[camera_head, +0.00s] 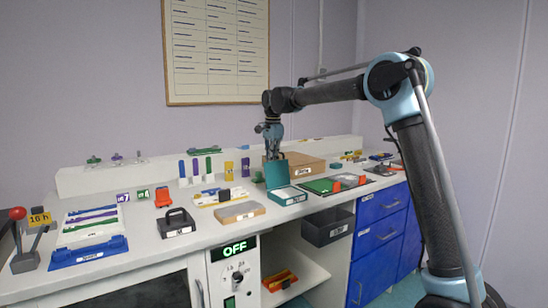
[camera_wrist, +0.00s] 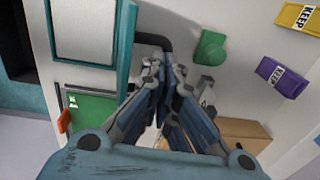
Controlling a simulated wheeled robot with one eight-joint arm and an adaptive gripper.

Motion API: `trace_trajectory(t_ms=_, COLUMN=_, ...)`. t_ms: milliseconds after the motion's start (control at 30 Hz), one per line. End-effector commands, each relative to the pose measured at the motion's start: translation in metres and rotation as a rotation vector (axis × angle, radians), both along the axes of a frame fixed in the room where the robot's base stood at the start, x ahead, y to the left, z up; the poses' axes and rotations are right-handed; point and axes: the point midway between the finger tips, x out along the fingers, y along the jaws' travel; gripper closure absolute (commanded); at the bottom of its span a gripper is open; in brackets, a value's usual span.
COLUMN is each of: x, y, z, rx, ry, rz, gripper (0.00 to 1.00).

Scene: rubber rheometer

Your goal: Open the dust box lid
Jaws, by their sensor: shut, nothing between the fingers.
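A teal box (camera_head: 287,196) with a white label stands on the white counter. Its teal lid (camera_head: 276,173) stands raised at the back, and a pale inside shows. I take it for the dust box; its label is too small to read. In the wrist view the box (camera_wrist: 84,30) is at the upper left, with the lid (camera_wrist: 126,45) seen edge-on beside my fingers. My gripper (camera_head: 273,156) points down just behind the raised lid, fingers together and empty. It also shows in the wrist view (camera_wrist: 160,68). I cannot tell whether it touches the lid.
A brown box (camera_head: 297,163) stands behind, close to my gripper. A green board (camera_head: 318,186) with orange pieces lies right of the teal box. A tan block (camera_head: 240,212) lies left of it. A dark open bin (camera_head: 328,227) sits below the counter's front edge.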

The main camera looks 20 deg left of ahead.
Motion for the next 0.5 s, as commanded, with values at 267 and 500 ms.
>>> trace_trajectory(t_ms=267, x=0.0043, y=0.0049, z=-0.0109, rx=0.007, ry=0.009, rz=0.006, gripper=0.70)
trace_trajectory(t_ms=500, x=0.0072, y=0.0036, z=-0.0114, rx=0.007, ry=0.007, rz=0.004, gripper=0.70)
